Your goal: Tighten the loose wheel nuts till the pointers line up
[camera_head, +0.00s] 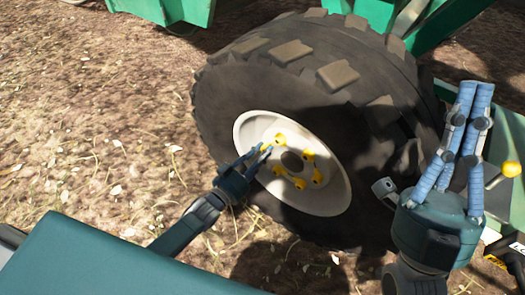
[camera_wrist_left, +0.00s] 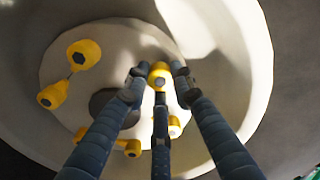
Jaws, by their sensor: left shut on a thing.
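The big black tyre (camera_head: 330,85) has a cream rim (camera_head: 325,200) with a dark hub hole in its middle. Yellow wheel nuts with pointers (camera_head: 299,183) ring the hub. My left gripper (camera_head: 267,150) is at the upper left of this ring. In the left wrist view its three fingers (camera_wrist_left: 158,78) are shut around a yellow nut (camera_wrist_left: 160,70). Other yellow nuts (camera_wrist_left: 83,54) show to the left and below, and the fingers partly hide some of them. My right gripper (camera_head: 475,88) points up, right of the tyre, away from the nuts; its fingertips are close together.
Green machine parts (camera_head: 165,10) stand behind the tyre at the top, and more green bodywork lies at the right edge. Leaf-strewn bare ground (camera_head: 90,110) is open on the left.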

